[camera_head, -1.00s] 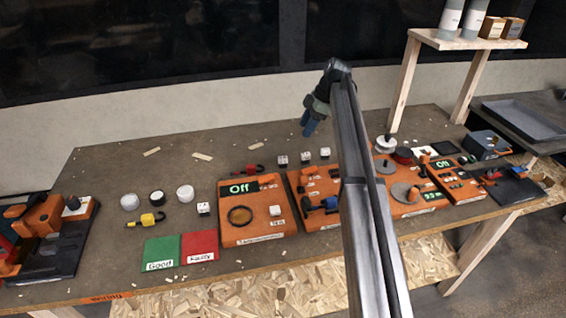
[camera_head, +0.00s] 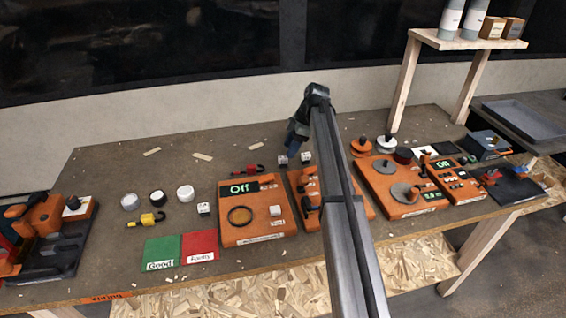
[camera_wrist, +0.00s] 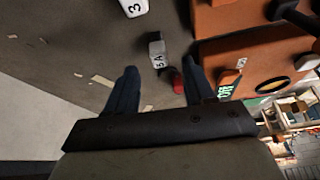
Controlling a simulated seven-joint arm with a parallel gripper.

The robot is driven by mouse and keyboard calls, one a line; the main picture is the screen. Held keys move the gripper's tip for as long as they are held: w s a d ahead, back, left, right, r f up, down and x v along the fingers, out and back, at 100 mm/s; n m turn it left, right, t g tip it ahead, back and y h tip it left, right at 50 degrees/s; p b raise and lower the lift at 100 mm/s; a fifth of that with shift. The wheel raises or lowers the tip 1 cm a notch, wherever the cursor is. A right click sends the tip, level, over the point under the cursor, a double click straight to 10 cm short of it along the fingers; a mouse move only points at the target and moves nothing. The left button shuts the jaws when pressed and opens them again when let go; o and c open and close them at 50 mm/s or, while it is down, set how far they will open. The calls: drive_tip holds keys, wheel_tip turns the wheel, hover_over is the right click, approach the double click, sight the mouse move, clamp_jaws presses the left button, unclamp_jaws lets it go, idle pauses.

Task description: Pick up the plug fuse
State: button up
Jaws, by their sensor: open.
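Small white labelled cubes, which look like the fuses, stand on the workbench. In the head view one (camera_head: 283,160) is just below my gripper (camera_head: 292,148) and a second (camera_head: 305,158) is to its right. In the wrist view a cube marked 5A (camera_wrist: 157,50) lies beyond the gap between the open, empty fingers (camera_wrist: 160,70). A cube marked 3 (camera_wrist: 134,6) is at the top edge. Another white cube (camera_head: 204,209) stands left of the orange Off tester (camera_head: 250,230). I cannot tell which cube is the plug fuse.
A red padlock (camera_head: 253,169) lies left of the cubes; it shows close to the right finger in the wrist view (camera_wrist: 177,82). Green (camera_head: 160,250) and red (camera_head: 199,246) mats lie at the front. Orange testers fill the middle and right.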

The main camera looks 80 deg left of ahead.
sight(284, 157)
drive_tip(key=x, duration=0.4)
drive_tip(key=shift+s+a+f, duration=0.15)
drive_tip(key=shift+s+f, duration=0.15)
drive_tip(key=shift+s, duration=0.05)
drive_tip(key=shift+c, duration=0.2)
clamp_jaws()
